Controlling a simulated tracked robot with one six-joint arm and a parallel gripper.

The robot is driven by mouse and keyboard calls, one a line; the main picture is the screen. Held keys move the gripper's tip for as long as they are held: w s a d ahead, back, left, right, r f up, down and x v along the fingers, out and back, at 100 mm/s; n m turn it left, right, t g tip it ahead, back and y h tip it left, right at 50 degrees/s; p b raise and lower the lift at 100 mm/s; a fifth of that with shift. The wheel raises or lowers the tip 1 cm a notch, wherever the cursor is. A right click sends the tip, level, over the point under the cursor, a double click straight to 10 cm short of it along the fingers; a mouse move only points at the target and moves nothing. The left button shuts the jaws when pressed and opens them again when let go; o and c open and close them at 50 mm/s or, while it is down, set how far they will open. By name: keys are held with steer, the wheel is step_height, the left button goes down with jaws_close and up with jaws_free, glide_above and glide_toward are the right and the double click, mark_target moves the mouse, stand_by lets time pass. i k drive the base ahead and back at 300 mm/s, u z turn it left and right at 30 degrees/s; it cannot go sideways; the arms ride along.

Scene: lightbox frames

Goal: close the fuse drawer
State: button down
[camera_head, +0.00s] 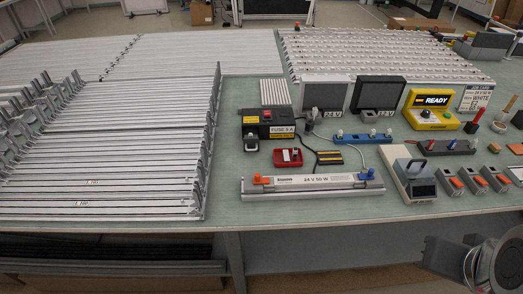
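A black fuse box (265,118) stands on the green table top, left of the middle. A white label reading "FUSE 5 A" (282,131) is on its front right. A dark block (250,143) sticks out at the front left of the box, below a small yellow-and-white label. It looks like the fuse drawer pulled out, but it is too small to be sure. Part of my arm shows in the bottom right corner, well away from the box. My gripper's fingers cannot be seen.
In front of the fuse box lie a red tray (288,158) and a long light bar (312,184). Frames with white strips (110,150) fill the left. Cables run right of the box.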

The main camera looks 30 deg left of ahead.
mark_target(250, 145)
steer(key=z, duration=0.05)
steer(key=k, duration=1.5)
steer(key=u, duration=1.55)
steer(key=i, duration=1.2)
steer(key=u, duration=0.05)
